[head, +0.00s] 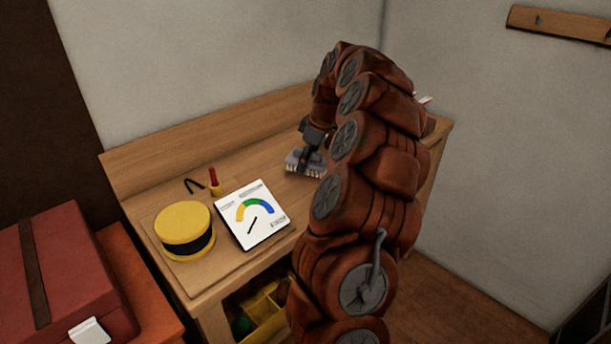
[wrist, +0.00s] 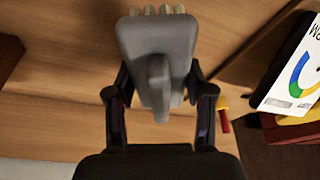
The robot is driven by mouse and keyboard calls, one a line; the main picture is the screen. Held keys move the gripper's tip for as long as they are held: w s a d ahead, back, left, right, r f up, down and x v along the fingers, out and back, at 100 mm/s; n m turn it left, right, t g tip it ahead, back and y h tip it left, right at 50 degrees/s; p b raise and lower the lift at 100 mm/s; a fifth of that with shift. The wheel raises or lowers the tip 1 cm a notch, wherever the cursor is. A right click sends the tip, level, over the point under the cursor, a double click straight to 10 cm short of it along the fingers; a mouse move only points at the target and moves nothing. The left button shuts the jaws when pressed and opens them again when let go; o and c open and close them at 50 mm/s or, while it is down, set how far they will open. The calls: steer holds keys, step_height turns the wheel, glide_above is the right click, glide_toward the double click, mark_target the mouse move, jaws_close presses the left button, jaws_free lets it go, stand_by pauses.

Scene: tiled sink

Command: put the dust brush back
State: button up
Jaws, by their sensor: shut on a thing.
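The dust brush (wrist: 158,55) has a grey body with a raised grip and pale bristles. My gripper (wrist: 160,95) is shut on its grip, with one finger on each side. In the head view the brush (head: 303,166) is at the wooden bench top, bristles downward. My gripper (head: 311,146) is just above it. I cannot tell whether the bristles touch the wood. My arm hides the bench's right part.
A white gauge card (head: 252,214), a yellow tin (head: 183,222) with a black band and a small red-handled item (head: 213,178) are on the bench's left. A red case (head: 60,270) stands at lower left. A wooden rail (head: 560,23) is on the right wall.

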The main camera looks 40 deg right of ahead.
mark_target(316, 153)
steer(key=shift+a+f+p, duration=0.1)
steer(key=shift+f+p, duration=0.3)
steer(key=shift+f, duration=2.4)
steer(key=shift+f, duration=0.2)
steer(key=o, duration=1.2)
steer(key=shift+r, duration=0.1)
steer(key=shift+r, duration=0.45)
steer(key=b+v, duration=0.1)
steer(key=v, duration=1)
steer(key=shift+s+r+b, duration=0.15)
steer(key=shift+b, duration=0.15)
